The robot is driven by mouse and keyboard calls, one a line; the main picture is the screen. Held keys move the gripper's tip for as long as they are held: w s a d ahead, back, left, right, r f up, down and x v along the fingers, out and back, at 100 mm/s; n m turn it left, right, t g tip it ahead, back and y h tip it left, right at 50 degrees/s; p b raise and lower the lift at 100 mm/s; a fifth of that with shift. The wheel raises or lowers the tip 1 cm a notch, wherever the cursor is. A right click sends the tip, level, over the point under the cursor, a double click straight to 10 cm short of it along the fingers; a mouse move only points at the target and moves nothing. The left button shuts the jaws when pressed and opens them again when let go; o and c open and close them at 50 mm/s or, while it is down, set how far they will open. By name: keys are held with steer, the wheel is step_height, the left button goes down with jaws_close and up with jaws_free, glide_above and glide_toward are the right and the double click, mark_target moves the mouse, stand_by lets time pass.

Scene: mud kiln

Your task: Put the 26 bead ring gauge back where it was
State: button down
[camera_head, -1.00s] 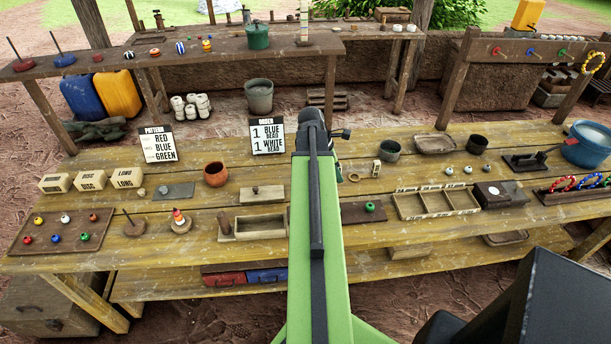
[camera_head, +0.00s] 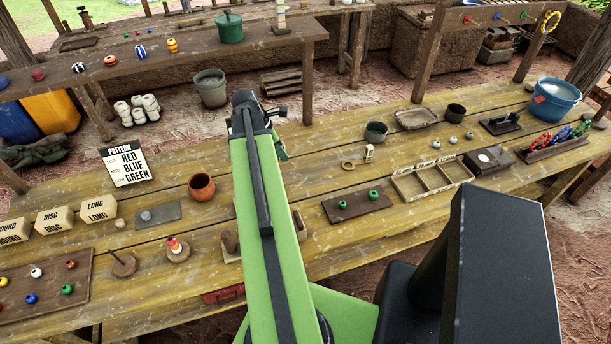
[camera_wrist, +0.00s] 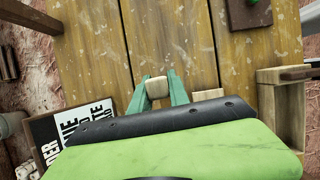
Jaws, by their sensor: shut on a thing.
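My gripper (camera_wrist: 158,88) shows in the wrist view with its green fingers shut on a small pale beige block (camera_wrist: 157,87). Bare table planks show beyond it; its height above them is unclear. Whether the block is the 26 bead ring gauge cannot be told, as no marking is readable. In the head view my arm hides most of the gripper (camera_head: 281,150); only a green finger shows, and the held block is hidden. A flat brass-coloured ring (camera_head: 348,166) lies on the table to the right, beside a small upright pale piece (camera_head: 369,153).
A clay pot (camera_head: 202,187) and the pattern card (camera_head: 127,164) stand left. Bead loops (camera_head: 560,138) sit on a rack at far right.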

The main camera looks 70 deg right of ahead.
steer(key=s+d+r+p, duration=0.2)
steer(key=s, duration=1)
steer(key=s+d+r+p, duration=0.1)
steer(key=s+r, duration=0.1)
steer(key=s, duration=0.9)
steer(key=w+f+b, duration=0.2)
steer(key=w, duration=0.1)
steer(key=w+d+f+b, duration=0.1)
steer(key=w+f+b, duration=0.1)
steer(key=w+f, duration=0.1)
steer(key=w+d+f+b, duration=0.1)
steer(key=w+f+b, duration=0.1)
steer(key=w, duration=0.2)
steer(key=shift+w+d+f+b, duration=0.1)
steer(key=shift+w+f+b, duration=0.2)
steer(key=shift+w+b, duration=0.1)
steer(key=shift+w, duration=0.3)
step_height(320, 180, down, 4)
steer(key=b, duration=0.4)
steer(key=shift+f, duration=0.2)
steer(key=shift+r, duration=0.2)
steer(key=shift+f, duration=0.1)
steer(key=c, duration=1.7)
jaws_free()
steer(key=shift+f, duration=0.1)
steer(key=o, duration=0.4)
steer(key=shift+o, duration=0.2)
steer(key=shift+r, duration=0.2)
